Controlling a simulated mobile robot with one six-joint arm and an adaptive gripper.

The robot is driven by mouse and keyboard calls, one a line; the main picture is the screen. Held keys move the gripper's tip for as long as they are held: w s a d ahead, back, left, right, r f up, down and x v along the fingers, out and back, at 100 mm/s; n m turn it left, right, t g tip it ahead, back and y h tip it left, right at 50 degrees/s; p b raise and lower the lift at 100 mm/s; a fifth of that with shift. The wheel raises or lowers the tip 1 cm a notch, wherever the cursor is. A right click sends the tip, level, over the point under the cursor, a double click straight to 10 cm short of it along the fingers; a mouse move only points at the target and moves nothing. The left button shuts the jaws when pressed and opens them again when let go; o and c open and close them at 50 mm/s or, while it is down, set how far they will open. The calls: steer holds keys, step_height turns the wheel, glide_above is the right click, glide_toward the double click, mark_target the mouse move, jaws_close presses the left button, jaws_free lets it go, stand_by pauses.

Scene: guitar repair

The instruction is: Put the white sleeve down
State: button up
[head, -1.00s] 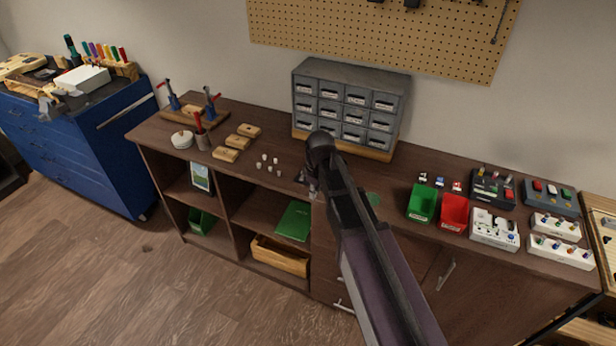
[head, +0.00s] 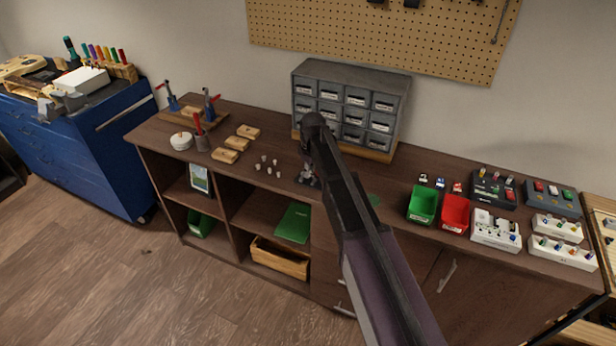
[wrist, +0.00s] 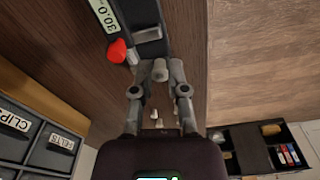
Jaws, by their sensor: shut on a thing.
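In the wrist view my gripper (wrist: 160,76) is shut on the white sleeve (wrist: 159,70), a small pale cylinder between the fingertips. In the head view my gripper (head: 309,178) is over the bench in front of the drawer cabinet, right of several small white pieces (head: 269,169). The sleeve cannot be made out there. The wrist view does not clearly show whether the sleeve touches the bench. A dark block (wrist: 133,22) with a "30.0" label and a red knob (wrist: 117,51) lies just beyond the fingertips.
The grey drawer cabinet (head: 351,70) stands behind my gripper. Wooden blocks (head: 237,142) lie to the left on the bench (head: 225,172). A green bin (head: 422,203), a red bin (head: 455,213) and several part holders stand to the right. My arm hides some of the bench.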

mark_target(308, 182)
steer(key=shift+w+a, duration=0.15)
steer(key=shift+w, duration=0.5)
steer(key=shift+f+b, duration=1.85)
steer(key=shift+f, duration=0.15)
steer(key=o, duration=0.5)
steer(key=shift+c, duration=0.2)
step_height(308, 182, up, 12)
steer(key=p, duration=1.2)
steer(key=shift+s+d+r, duration=0.2)
steer(key=shift+s+d, duration=0.05)
steer(key=shift+d, duration=0.1)
